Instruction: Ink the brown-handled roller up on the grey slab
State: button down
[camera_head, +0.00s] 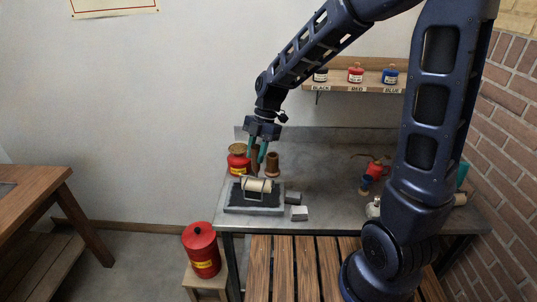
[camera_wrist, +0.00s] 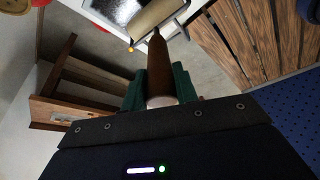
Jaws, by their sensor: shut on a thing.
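My gripper (camera_head: 259,157) is over the left part of the metal bench, its green fingers pointing down. In the wrist view my gripper (camera_wrist: 160,88) is shut on the brown handle of the roller (camera_wrist: 158,65). The roller's cream cylinder (camera_head: 257,184) is over the grey slab (camera_head: 256,209), which has a dark top; I cannot tell whether it touches. The cylinder also shows at the top of the wrist view (camera_wrist: 153,17), and the handle is partly hidden by the fingers in the head view.
A red tin (camera_head: 237,162) and a brown wooden piece (camera_head: 272,163) stand behind the slab. A small grey-white block (camera_head: 299,213) is at its right. A red bin (camera_head: 203,250) is on a stool below left.

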aim_at(253, 164)
jog(key=shift+s+a+r+n+h, duration=0.2)
jog(key=shift+a+n+h, duration=0.1)
jog(key=shift+a+n, duration=0.4)
jog(key=shift+d+f, duration=0.1)
jog(key=shift+f, duration=2.8)
